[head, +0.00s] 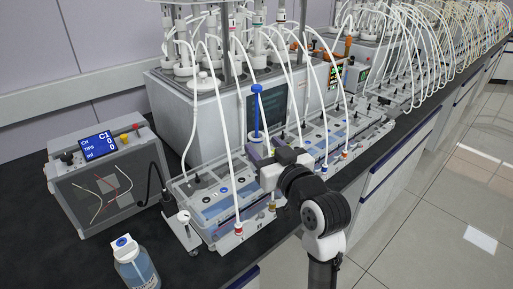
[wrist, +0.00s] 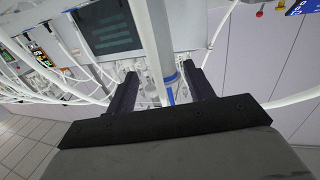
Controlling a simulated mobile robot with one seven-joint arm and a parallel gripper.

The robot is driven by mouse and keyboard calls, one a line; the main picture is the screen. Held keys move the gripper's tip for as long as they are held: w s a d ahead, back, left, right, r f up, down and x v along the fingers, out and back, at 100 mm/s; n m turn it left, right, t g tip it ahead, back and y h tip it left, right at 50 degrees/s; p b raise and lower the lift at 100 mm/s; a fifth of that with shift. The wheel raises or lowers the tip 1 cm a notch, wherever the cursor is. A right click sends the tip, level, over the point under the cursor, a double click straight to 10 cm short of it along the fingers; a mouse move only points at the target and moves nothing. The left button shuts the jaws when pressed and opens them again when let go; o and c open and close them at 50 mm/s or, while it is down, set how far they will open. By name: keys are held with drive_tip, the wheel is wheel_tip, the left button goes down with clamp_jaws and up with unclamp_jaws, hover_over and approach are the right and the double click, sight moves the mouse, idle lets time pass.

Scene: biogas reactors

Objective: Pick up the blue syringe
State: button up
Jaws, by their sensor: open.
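The blue syringe (head: 257,110) stands upright in the head view, with a round blue top, a thin blue shaft and a wider blue collar. Its lower part is hidden behind my gripper (head: 262,158), which is at the rack just below that collar. In the wrist view my gripper (wrist: 160,72) has its two dark fingers apart. A blue band (wrist: 171,78) and a narrow blue strip show between the fingers, beside a pale upright tube. They look like part of the syringe; I cannot tell whether either finger touches it.
White hoses (head: 232,120) arch closely around the syringe. The grey reactor box (head: 210,112) with a dark screen stands behind.

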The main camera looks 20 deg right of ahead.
sight(257, 104)
drive_tip(key=w+p, duration=0.1)
drive_tip(key=w, duration=0.1)
drive_tip(key=w+a+p, duration=0.1)
drive_tip(key=w, duration=0.1)
drive_tip(key=shift+w+p, duration=0.35)
drive_tip(key=shift+w, duration=0.05)
drive_tip(key=shift+w+f, duration=0.2)
drive_tip(key=shift+w, duration=0.15)
drive_tip(key=shift+c, duration=0.4)
drive_tip(key=c, duration=1)
wheel_tip(257, 104, up, 10)
drive_tip(key=shift+r+b, duration=0.1)
drive_tip(key=shift+b, duration=0.45)
